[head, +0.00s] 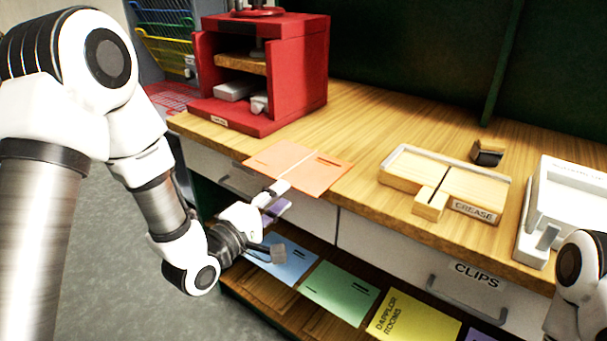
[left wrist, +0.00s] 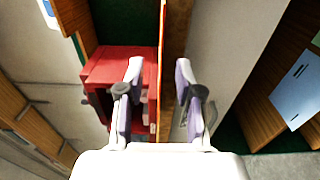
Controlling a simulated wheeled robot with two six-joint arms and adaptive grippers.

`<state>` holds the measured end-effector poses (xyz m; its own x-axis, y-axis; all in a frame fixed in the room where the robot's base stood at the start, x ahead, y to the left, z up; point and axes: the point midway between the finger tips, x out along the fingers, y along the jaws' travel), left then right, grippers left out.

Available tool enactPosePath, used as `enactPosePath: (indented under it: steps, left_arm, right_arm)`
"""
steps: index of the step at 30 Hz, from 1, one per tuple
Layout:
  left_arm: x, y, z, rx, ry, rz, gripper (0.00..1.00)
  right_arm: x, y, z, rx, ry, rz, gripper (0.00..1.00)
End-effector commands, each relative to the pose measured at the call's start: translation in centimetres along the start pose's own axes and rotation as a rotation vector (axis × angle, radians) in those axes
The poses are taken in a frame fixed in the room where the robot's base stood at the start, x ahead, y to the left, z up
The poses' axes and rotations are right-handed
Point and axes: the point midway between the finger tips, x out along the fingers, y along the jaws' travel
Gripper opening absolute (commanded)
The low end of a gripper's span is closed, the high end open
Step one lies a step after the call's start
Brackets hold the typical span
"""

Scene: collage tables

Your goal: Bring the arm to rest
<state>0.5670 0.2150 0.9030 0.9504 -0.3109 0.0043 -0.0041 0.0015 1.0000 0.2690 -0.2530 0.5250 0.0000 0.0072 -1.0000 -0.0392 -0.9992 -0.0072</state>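My left arm reaches in from the left in the head view. Its gripper (head: 274,198) is at the front edge of the table, by the orange folded card (head: 312,172). One finger shows over the near edge of the card, the other lower, in front of the drawer. In the left wrist view the gripper (left wrist: 159,88) is open, with the fingers wide apart. The card's thin edge and the table edge (left wrist: 179,50) run between them. My right arm shows only in part at the lower right of the head view; its gripper is out of view.
A red cabinet (head: 305,75) stands behind the card. A wooden crease block (head: 447,190) and a white device (head: 570,200) stand to the right. A lower shelf holds blue (head: 283,262), green (head: 340,291) and yellow (head: 412,322) cards. Open floor (head: 105,250) lies at left.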

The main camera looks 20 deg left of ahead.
Motion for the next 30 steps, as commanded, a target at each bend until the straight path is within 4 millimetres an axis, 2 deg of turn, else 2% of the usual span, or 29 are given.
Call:
enactPosePath:
  steps: [4,5,7,8,11,12,13,15,17,18,19,21,24,30]
  left_arm:
    - [-0.1,-0.9,0.0,-0.005,0.000,-0.018,0.35]
    - [-0.2,-1.7,0.1,-0.009,-0.001,-0.033,0.35]
    - [-0.6,-4.9,0.6,-0.022,-0.008,-0.096,0.35]
    - [-1.0,-6.8,0.9,-0.030,-0.013,-0.135,0.35]
    - [-3.3,-14.6,2.0,-0.053,-0.011,-0.314,0.35]
    - [-4.8,-17.9,2.4,-0.038,-0.009,-0.408,0.35]
    - [-6.0,-20.3,2.7,-0.010,-0.013,-0.483,0.35]
    - [-9.5,-25.7,3.5,0.088,-0.040,-0.666,0.35]
    - [-12.9,-29.6,4.1,0.192,-0.091,-0.823,0.35]
    - [-15.2,-31.8,4.4,0.266,-0.137,-0.921,0.35]
    - [-17.1,-33.2,4.7,0.322,-0.179,-0.993,0.35]
    - [-21.0,-35.7,5.1,0.456,-0.299,-1.142,0.35]
    - [-25.3,-37.3,5.4,0.638,-0.502,-1.291,0.35]
    - [-29.8,-37.7,5.7,0.898,-0.911,-1.378,0.35]
  right_arm:
    - [0.0,0.0,0.0,0.000,0.000,0.000,0.40]
    - [0.0,0.0,0.0,0.000,0.000,0.000,0.40]
    - [0.0,0.0,0.0,0.000,0.000,0.000,0.40]
    - [0.0,0.0,0.0,0.000,0.000,0.000,0.40]
    - [0.0,0.0,0.0,0.000,0.000,0.000,0.40]
    - [0.0,0.0,0.0,0.000,0.000,0.000,0.40]
    - [0.0,0.0,0.0,0.000,0.000,0.000,0.40]
    - [0.0,0.0,0.0,0.000,0.000,0.000,0.40]
    - [0.0,0.0,0.0,0.000,0.000,0.000,0.40]
    - [0.0,0.0,0.0,0.000,0.000,0.000,0.40]
    - [0.0,0.0,0.0,0.000,0.000,0.000,0.40]
    - [0.0,0.0,0.0,0.000,0.000,0.000,0.40]
    - [0.0,0.0,0.0,0.000,0.000,0.000,0.40]
    - [0.0,0.0,0.0,0.000,0.000,0.000,0.40]
